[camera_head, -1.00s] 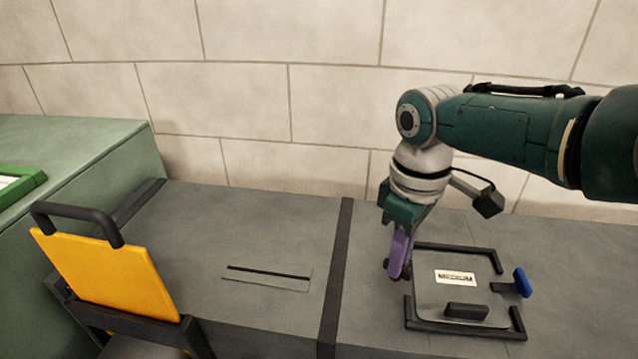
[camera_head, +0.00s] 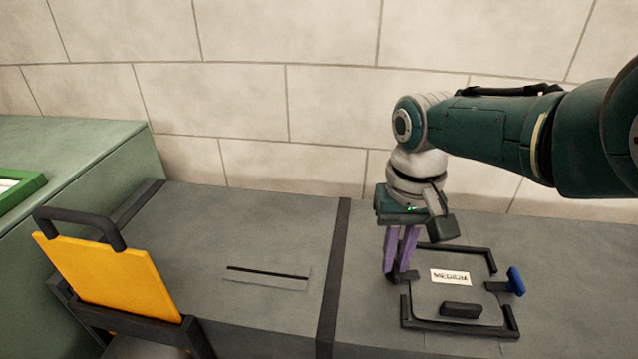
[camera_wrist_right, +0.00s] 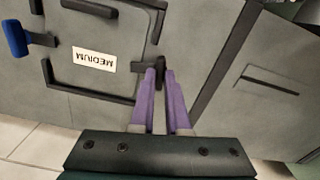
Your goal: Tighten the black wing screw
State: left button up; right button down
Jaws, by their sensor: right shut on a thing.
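The black wing screw (camera_wrist_right: 159,70) shows in the right wrist view between the tips of my right gripper (camera_wrist_right: 160,76), at the edge of the hatch cover. In the head view my right gripper (camera_head: 398,272), with purple fingers, is at the left side of the hatch cover (camera_head: 430,293), and its fingertips partly hide the black screw. The fingers are shut on the screw. The cover carries a label reading MEDIUM (camera_head: 451,277) and a black handle (camera_head: 461,310). My left gripper does not show.
A blue wing screw (camera_head: 516,281) stands at the cover's right side. Black corner brackets (camera_head: 447,329) frame the cover. A dark strip (camera_head: 328,310) crosses the duct to the left, beyond which lies a narrow slot (camera_head: 267,273). A yellow panel with a handle (camera_head: 110,277) stands at the left.

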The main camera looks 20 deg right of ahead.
aim_at(395, 263)
jog(key=shift+a+m, duration=0.1)
jog(key=shift+m, duration=0.5)
jog(key=c, duration=0.9)
grip_release()
notch_tip(395, 263, up, 8)
jog(key=p, duration=0.6)
jog(key=shift+r, duration=0.25)
jog(key=shift+r+p, duration=0.35)
jog(key=shift+r, duration=0.4)
